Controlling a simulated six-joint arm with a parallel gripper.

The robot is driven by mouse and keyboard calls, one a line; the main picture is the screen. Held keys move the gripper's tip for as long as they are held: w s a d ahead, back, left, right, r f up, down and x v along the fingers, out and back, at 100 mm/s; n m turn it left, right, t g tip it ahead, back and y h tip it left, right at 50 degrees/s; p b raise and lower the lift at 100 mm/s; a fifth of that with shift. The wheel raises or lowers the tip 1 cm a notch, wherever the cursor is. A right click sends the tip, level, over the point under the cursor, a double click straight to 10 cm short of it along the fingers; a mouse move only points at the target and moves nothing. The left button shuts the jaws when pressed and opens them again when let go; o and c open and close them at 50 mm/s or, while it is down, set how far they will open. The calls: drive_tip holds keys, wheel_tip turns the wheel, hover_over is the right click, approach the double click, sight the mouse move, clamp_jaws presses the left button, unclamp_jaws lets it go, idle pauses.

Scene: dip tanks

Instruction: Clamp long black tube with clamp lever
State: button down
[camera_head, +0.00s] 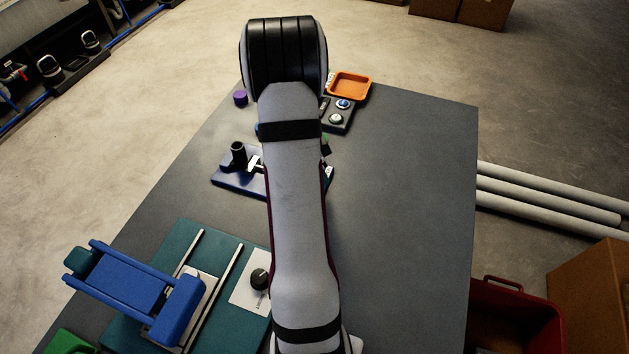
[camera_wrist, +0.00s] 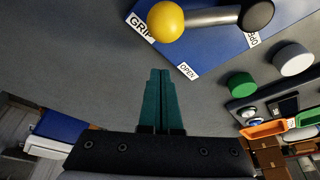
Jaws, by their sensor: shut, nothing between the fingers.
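The blue clamp board (camera_head: 228,184) lies mid-table in the head view, partly hidden by my arm. A short, dark upright tube (camera_head: 238,155) stands on it; I cannot tell if it is the long black tube. In the wrist view the board (camera_wrist: 207,52) carries "GRIP" and "OPEN" labels. The clamp lever has a yellow ball knob (camera_wrist: 166,21) and grey rod (camera_wrist: 215,17), running to a black round part (camera_wrist: 257,15) at the top edge. My gripper (camera_wrist: 160,72) has teal fingers, shut and empty, apart from the knob in the picture. The head view hides it.
Right in the wrist view are a green cylinder (camera_wrist: 240,86), a white cylinder (camera_wrist: 293,58) and an orange tray (camera_wrist: 263,131). The head view shows a purple cylinder (camera_head: 240,97) and a blue sliding frame (camera_head: 122,284) front left. The table's right side (camera_head: 410,190) is clear.

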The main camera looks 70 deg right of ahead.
drive_tip(key=v, duration=0.7)
drive_tip(key=shift+r, duration=0.4)
drive_tip(key=shift+a, duration=0.2)
drive_tip(key=w+a+r+n+t, duration=0.3)
drive_tip(key=w+a+r+n, duration=0.3)
drive_tip(key=w+a+r, duration=0.3)
drive_tip(key=w+a+r+n+t, duration=0.25)
drive_tip(key=a+n, duration=0.25)
drive_tip(key=a, duration=0.4)
drive_tip(key=w+a+r+n+t, duration=0.2)
drive_tip(key=a+r+n, duration=0.15)
drive_tip(key=a, duration=0.55)
drive_tip(key=s+a+r+n+t+y, duration=0.1)
drive_tip(key=s+a+n+y, duration=0.1)
drive_tip(key=a+n, duration=0.4)
drive_tip(key=s+a+r+n+t+y, duration=0.2)
drive_tip(key=a+n+y, duration=0.15)
drive_tip(key=a, duration=0.45)
drive_tip(key=s+f+g, duration=0.2)
drive_tip(key=f, duration=0.1)
drive_tip(key=s+f+g+h, duration=0.1)
drive_tip(key=s+f+g, duration=0.1)
drive_tip(key=shift+f+m, duration=0.2)
drive_tip(key=shift+m, duration=0.2)
drive_tip(key=s+f+m+g, duration=0.1)
drive_tip(key=s+f+g, duration=0.2)
drive_tip(key=s, duration=0.3)
drive_tip(key=shift+d+f+g, duration=0.15)
drive_tip(key=shift+d+g, duration=0.05)
drive_tip(key=shift+g, duration=0.25)
